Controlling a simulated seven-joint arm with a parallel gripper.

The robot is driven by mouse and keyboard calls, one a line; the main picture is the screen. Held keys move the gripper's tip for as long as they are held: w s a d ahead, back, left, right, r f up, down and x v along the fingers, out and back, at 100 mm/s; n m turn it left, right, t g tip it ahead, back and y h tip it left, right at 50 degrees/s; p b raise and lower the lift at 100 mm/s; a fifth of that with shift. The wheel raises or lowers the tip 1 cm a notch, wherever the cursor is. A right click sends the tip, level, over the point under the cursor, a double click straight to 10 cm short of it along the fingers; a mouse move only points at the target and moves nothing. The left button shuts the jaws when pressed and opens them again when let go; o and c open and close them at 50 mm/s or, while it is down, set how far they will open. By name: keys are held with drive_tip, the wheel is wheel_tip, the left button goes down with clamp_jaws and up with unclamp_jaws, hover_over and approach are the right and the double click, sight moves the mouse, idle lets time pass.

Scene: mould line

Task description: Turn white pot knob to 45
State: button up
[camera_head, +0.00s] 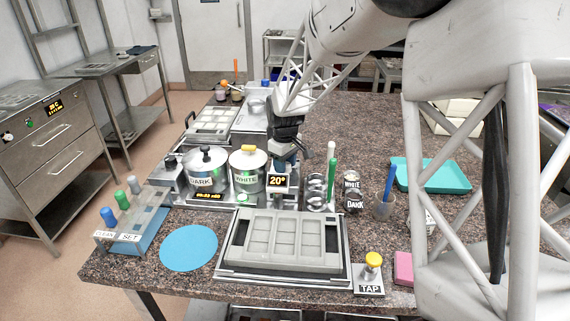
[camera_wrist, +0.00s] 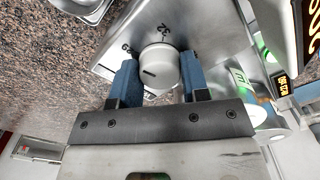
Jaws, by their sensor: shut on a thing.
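The white pot (camera_head: 247,171) is a steel pot labelled WHITE, with a yellow lid knob, in the heater unit at centre. A lit display (camera_head: 278,181) beside it reads 20°. In the wrist view, the round white knob (camera_wrist: 157,66) with a dark pointer mark sits on a metal panel with printed numbers around it, partly hidden by my fingers. My gripper (camera_wrist: 159,76) has its blue fingers on both sides of the knob and is shut on it. In the head view my gripper (camera_head: 286,158) reaches down behind the display, and the knob is hidden there.
The dark pot (camera_head: 202,171) stands left of the white pot. A grey mould (camera_head: 290,241) lies in front, with a blue round mat (camera_head: 189,248) to its left and a TAP block (camera_head: 370,273) to its right.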

drive_tip(key=m, duration=0.6)
drive_tip(key=shift+m, duration=0.4)
drive_tip(key=m, duration=1.2)
drive_tip(key=shift+m, duration=0.4)
drive_tip(key=m, duration=0.6)
drive_tip(key=o, duration=0.9)
drive_tip(key=shift+o, duration=0.2)
drive_tip(key=shift+r, duration=0.15)
